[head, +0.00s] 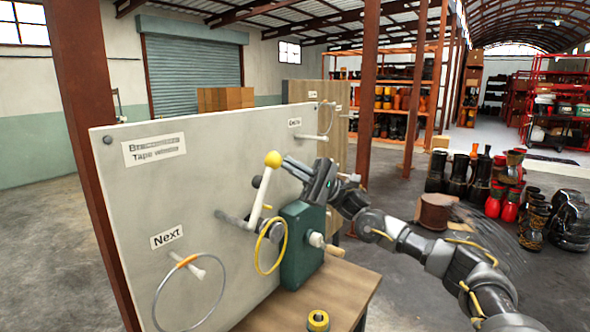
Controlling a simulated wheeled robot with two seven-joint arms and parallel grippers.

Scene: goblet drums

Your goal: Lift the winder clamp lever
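The winder clamp lever (259,200) is a pale bar with a yellow ball at its top end, standing up and leaning slightly right in front of the pale board. It rises from a grey hub beside the green winder housing (303,245). My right gripper (289,164) comes in from the right, its fingers pointing left toward the yellow ball. The fingertips are just right of the ball; a small gap seems to show. The fingers overlap in this view, so their opening is unclear. My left gripper is out of view.
The board (205,230) carries labels, pegs and a wire hoop (190,292) at lower left. A yellow ring (271,246) hangs before the housing. A yellow-topped roll (318,320) sits on the wooden bench (345,290). Several drums (495,200) stand on the floor at right.

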